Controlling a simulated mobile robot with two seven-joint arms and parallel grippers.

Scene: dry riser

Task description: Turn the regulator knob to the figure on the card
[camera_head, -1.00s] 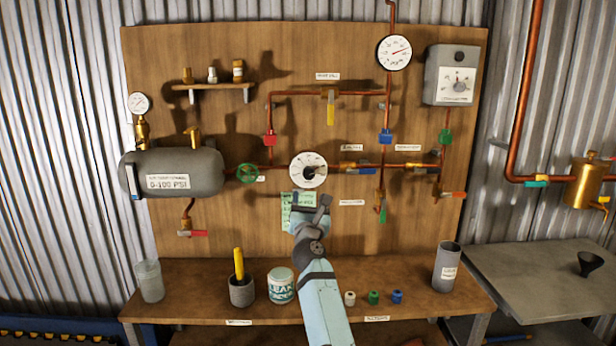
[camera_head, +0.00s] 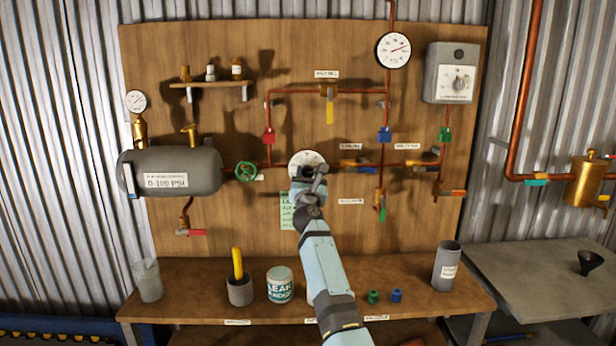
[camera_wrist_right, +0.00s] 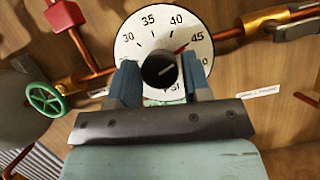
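The regulator is a white round dial (camera_head: 303,157) with a black knob (camera_wrist_right: 160,70) at its centre. A light line on the knob points up and right. My right gripper (camera_head: 311,176) is in front of the dial; its fingers (camera_wrist_right: 161,82) stand on either side of the knob, seemingly open with small gaps. The green card (camera_head: 286,211) hangs below the dial, partly behind my arm; its writing is unreadable. My left gripper is out of view.
A green handwheel (camera_head: 246,172) and a grey tank (camera_head: 180,171) are left of the dial. Copper pipes with coloured valve handles run above and to the right. A bench (camera_head: 405,282) below holds a white can (camera_head: 279,285), cups and small coloured caps.

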